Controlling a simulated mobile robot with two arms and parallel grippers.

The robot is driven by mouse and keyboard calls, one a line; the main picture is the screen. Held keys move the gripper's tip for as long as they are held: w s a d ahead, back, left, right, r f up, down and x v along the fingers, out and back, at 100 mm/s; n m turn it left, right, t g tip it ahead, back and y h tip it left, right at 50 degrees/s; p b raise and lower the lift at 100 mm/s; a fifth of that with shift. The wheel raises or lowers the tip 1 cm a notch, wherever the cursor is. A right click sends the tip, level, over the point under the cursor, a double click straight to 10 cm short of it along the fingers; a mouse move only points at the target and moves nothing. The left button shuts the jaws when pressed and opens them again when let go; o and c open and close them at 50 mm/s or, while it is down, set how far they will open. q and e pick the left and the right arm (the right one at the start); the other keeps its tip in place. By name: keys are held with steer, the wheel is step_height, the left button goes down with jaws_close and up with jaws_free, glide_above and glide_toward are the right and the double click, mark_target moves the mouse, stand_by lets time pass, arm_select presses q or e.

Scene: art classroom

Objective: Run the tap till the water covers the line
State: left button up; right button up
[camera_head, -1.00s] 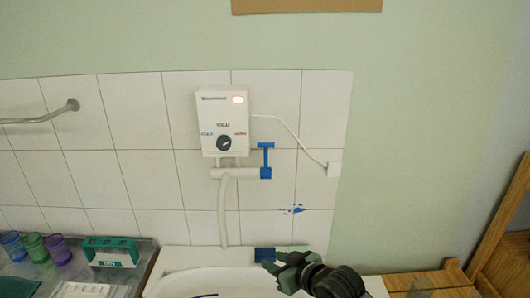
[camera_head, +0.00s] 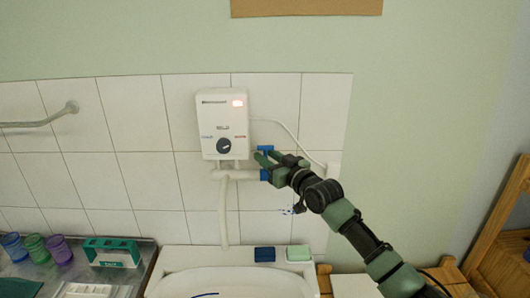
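The white water heater (camera_head: 222,122) hangs on the tiled wall with its red display lit. Below it is a white pipe with a blue tap (camera_head: 264,175), whose blue T-shaped handle (camera_head: 265,149) stands upward. My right gripper (camera_head: 267,158) is at this handle with its fingers apart, hiding most of the stem. I cannot tell whether they touch it. The white spout pipe (camera_head: 223,215) runs down to the white sink (camera_head: 180,284). A short blue line (camera_head: 205,295) shows in the basin at the bottom edge. No running water is visible. My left gripper is out of view.
A blue sponge (camera_head: 264,254) and a pale green block (camera_head: 298,253) lie on the sink's back ledge. Coloured cups (camera_head: 36,248) and a teal box (camera_head: 112,252) stand at the left. A wooden rack (camera_head: 498,235) is at the right.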

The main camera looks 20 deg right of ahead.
steer(key=shift+w+a, duration=0.2)
steer(key=shift+w, duration=0.3)
jaws_close()
stand_by(1.2)
